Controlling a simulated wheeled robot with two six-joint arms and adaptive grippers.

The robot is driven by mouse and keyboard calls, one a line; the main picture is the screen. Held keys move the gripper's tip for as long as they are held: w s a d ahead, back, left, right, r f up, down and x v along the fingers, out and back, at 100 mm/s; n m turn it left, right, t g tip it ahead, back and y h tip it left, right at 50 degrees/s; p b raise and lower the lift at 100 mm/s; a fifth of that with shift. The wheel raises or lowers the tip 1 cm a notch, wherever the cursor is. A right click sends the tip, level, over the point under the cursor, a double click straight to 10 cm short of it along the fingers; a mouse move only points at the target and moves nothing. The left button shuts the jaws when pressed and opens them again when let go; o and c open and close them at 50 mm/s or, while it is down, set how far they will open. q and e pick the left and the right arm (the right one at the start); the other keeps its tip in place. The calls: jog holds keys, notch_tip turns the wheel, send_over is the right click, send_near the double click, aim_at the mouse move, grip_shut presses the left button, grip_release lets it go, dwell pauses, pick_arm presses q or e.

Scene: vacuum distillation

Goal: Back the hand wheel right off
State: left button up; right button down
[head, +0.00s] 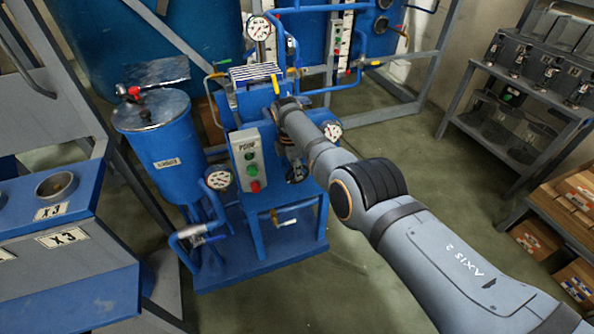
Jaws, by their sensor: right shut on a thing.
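The blue pump unit (283,207) stands in the middle of the head view, with a grey box marked PUMP (249,160) on its front. A small dark hand wheel (297,174) shows on its front right, partly hidden by my right gripper. My right arm reaches in from the lower right. My right gripper (291,158) is at the wheel and shut on it; its fingertips are small, dark and hard to make out. My left gripper is out of view.
A blue cylinder (165,150) with a red-handled lid stands left of the pump. Gauges (218,179) and pipes crowd around the unit. A blue bench (70,240) is at left, a rack of dark containers (530,95) at right. The floor (370,290) in front is clear.

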jog(key=c, duration=1.4)
grip_release()
jog(key=shift+o, duration=0.2)
jog(key=shift+w+a+r, duration=0.1)
jog(key=shift+r, duration=0.4)
notch_tip(320, 180, up, 11)
jog(key=a, duration=0.1)
jog(key=shift+s, duration=0.3)
jog(key=shift+a+f, duration=0.1)
